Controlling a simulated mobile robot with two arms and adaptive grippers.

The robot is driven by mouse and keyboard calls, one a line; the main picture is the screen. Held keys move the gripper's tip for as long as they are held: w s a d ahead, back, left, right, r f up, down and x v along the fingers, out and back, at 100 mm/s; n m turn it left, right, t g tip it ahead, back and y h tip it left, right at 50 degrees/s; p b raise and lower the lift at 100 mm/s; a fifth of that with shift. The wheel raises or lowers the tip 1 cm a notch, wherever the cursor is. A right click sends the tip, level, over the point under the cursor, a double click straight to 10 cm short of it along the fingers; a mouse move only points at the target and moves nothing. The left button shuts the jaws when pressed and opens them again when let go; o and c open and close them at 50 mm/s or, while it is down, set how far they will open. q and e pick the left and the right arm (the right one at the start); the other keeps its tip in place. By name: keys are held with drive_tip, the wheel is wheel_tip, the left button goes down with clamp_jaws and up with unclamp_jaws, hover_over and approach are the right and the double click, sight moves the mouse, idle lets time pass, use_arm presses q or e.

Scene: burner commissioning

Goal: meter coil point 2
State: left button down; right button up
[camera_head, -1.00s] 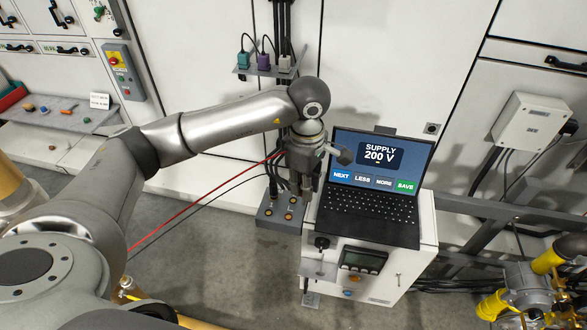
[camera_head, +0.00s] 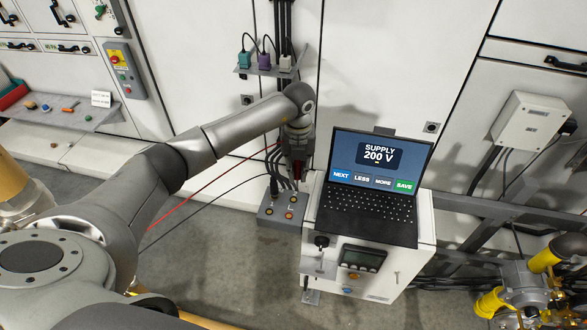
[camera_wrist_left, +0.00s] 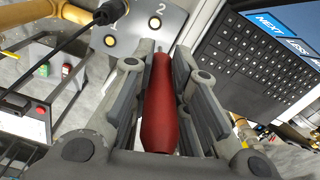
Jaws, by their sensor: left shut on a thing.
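My left gripper (camera_head: 297,172) is shut on a red probe (camera_wrist_left: 160,105), which lies lengthwise between the fingers in the left wrist view. The probe's tip points toward the round contact marked 2 (camera_wrist_left: 154,23) on the grey terminal block (camera_head: 283,210). I cannot tell whether the tip touches. A red cable (camera_head: 197,189) runs leftward from near the gripper. My right gripper is not in view.
A laptop (camera_head: 367,228) reading "SUPPLY 200 V" stands on a white cabinet (camera_head: 405,262) close to the right of the gripper. A display unit (camera_head: 362,259) is on the cabinet's front. Plugs (camera_head: 264,61) sit on a shelf behind. Yellow pipework (camera_head: 490,303) is at lower right.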

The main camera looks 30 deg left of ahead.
use_arm(q)
drive_tip(key=n, duration=0.1)
drive_tip(key=a+f+n, duration=0.1)
drive_tip(key=n, duration=0.1)
drive_tip(key=f+n, duration=0.1)
drive_tip(key=shift+w+a, duration=0.25)
drive_tip(key=shift+r, duration=0.1)
wheel_tip(320, 180, down, 5)
drive_tip(key=b, duration=0.3)
drive_tip(key=shift+r, duration=0.15)
drive_tip(key=shift+f, duration=0.3)
drive_tip(key=shift+f+b, duration=0.4)
drive_tip(key=shift+b, duration=0.1)
idle(1.3)
wheel_tip(320, 180, up, 5)
drive_tip(key=p, duration=0.3)
drive_tip(key=shift+p, duration=0.4)
